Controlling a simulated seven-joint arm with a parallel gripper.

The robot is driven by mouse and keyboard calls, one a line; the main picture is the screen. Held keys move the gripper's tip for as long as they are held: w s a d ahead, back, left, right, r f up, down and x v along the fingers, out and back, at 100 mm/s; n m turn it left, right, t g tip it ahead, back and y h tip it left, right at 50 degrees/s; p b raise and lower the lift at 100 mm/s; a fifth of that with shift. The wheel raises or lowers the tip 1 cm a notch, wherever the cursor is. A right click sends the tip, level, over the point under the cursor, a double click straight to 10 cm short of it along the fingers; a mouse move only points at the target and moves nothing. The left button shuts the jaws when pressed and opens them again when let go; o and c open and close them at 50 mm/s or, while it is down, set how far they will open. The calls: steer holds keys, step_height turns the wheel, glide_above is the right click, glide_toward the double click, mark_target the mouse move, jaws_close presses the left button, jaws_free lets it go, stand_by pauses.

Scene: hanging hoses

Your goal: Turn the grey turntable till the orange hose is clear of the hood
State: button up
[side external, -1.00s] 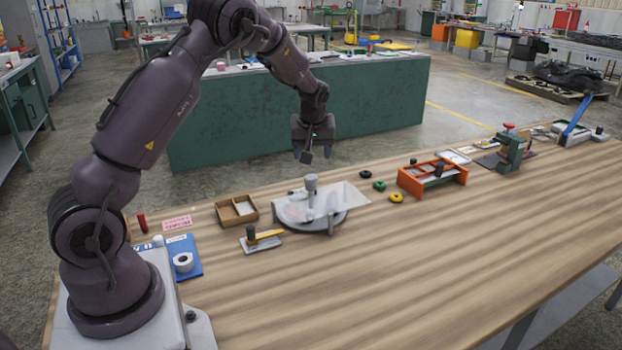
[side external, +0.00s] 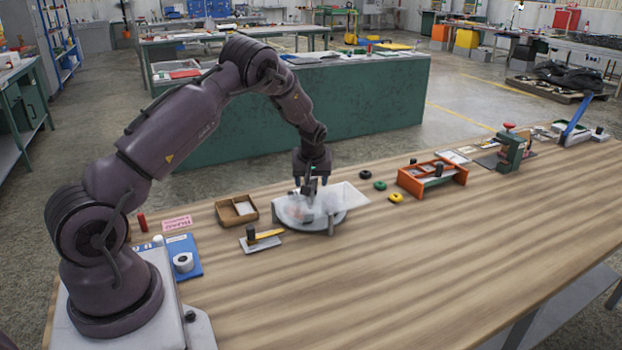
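The grey turntable (side external: 322,231) sits on the wooden bench, with its dark rim showing at the front. A cloudy, see-through hood (side external: 298,209) covers part of it, and a pale flat panel (side external: 350,194) reaches out to the right. I cannot make out the orange hose; the hood blurs what is under it. My gripper (side external: 311,190) points down over the middle of the turntable, at the upright grey post there. The gripper hides most of the post. I cannot tell whether its fingers touch the post or how far apart they are.
A brown divided tray (side external: 223,215) and a small plate with a yellow-handled tool (side external: 266,235) lie close on the left. Green and yellow rings (side external: 396,197) and an orange rack (side external: 403,183) stand to the right. The bench front is clear.

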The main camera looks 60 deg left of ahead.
jaws_close()
steer(key=shift+m, duration=0.5)
steer(key=shift+m+t+h, duration=0.4)
steer(key=shift+m+t, duration=0.05)
steer(key=shift+m, duration=0.75)
steer(key=shift+m+t+h, duration=0.4)
steer(key=shift+m+t, duration=0.05)
steer(key=shift+m, duration=0.75)
steer(key=shift+m+t+h, duration=0.2)
steer(key=shift+m+h, duration=0.35)
steer(key=shift+m, duration=1)
steer(key=shift+m+t+h, duration=0.2)
steer(key=shift+m+h, duration=0.35)
steer(key=shift+m, duration=1)
steer(key=shift+m+h, duration=0.55)
steer(key=shift+m, duration=1)
steer(key=shift+m+h, duration=0.55)
steer(key=shift+m, duration=1)
steer(key=shift+m+g+h, duration=0.35)
steer(key=shift+m, duration=0.8)
steer(key=shift+m+g+h, duration=0.35)
steer(key=shift+m, duration=1.4)
